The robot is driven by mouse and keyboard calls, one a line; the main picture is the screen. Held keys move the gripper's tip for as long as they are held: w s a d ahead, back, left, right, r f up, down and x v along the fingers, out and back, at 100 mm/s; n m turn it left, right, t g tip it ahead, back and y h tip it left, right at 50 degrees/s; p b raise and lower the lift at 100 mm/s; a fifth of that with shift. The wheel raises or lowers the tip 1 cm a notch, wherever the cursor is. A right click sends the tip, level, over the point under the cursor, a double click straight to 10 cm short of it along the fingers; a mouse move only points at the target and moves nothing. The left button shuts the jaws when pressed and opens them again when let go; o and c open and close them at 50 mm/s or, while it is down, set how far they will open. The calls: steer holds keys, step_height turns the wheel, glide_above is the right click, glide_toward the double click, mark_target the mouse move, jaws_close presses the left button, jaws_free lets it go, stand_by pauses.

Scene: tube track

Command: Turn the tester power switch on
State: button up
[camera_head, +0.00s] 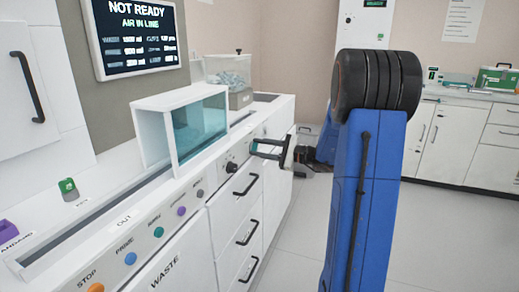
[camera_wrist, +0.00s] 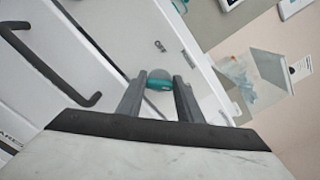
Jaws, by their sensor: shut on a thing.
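The switch (camera_wrist: 158,84) shows in the wrist view as a short teal handle in front of a round grey disc on the white panel. My gripper (camera_wrist: 160,82) has its two dark fingers on either side of the handle and is shut on it. In the head view my gripper (camera_head: 262,148) reaches left to the front of the white bench, right of a black knob (camera_head: 231,167). The fingers hide most of the switch there. A small dark label (camera_wrist: 160,46) sits beside the disc; I cannot read it surely.
A wall screen (camera_head: 137,33) reads "NOT READY, AIR IN LINE". A clear teal-tinted box (camera_head: 200,127) stands on the bench. Drawers with black handles (camera_head: 246,184) lie below my gripper. Several coloured buttons (camera_head: 130,258) line the bench front. The floor at right is open.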

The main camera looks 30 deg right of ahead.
steer(key=o, duration=1.1)
steer(key=shift+d, duration=0.1)
steer(key=v, duration=1.7)
steer(key=shift+s+d+f, duration=0.1)
steer(key=shift+s, duration=0.1)
